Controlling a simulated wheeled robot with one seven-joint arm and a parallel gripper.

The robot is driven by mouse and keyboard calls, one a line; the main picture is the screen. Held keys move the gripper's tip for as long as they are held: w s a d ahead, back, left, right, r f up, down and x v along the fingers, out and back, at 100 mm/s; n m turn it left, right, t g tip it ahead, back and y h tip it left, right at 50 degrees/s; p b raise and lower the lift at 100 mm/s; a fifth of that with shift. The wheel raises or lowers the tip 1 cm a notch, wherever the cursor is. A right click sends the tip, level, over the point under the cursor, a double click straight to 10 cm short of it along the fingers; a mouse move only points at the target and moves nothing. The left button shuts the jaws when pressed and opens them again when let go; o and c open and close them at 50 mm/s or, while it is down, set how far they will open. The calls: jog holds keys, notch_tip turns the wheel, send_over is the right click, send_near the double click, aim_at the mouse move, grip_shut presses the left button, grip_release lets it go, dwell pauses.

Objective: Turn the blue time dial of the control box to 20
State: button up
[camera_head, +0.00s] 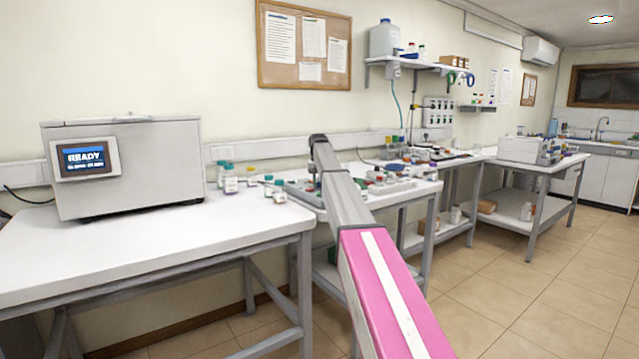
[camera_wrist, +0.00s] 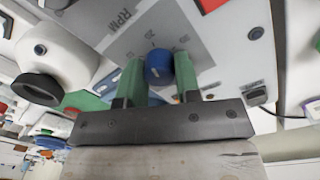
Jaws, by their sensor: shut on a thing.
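In the wrist view, the blue dial (camera_wrist: 158,65) is a small round knob on the pale face of the control box (camera_wrist: 205,62). My gripper (camera_wrist: 159,73) has two green fingers, one on each side of the dial, and is shut on it. Faint scale marks surround the dial, partly hidden by the fingers; the number it points to cannot be read. The letters RPM stand on a grey panel beside it. In the head view, my arm reaches over the middle bench, and I cannot make out the dial or the fingertips there.
The wrist view shows a white rounded object (camera_wrist: 62,48) with a black end at left and a dark switch (camera_wrist: 257,95) at right. In the head view, a grey machine (camera_head: 150,170) reading READY stands on the left bench, with several small bottles (camera_head: 230,180) near my arm.

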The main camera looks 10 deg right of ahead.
aim_at(319, 182)
jog(key=shift+m, duration=0.3)
jog(key=o, duration=0.9)
jog(key=shift+r, duration=0.15)
jog(key=r, duration=1)
jog(key=shift+a+r, duration=0.2)
jog(key=shift+r, duration=0.1)
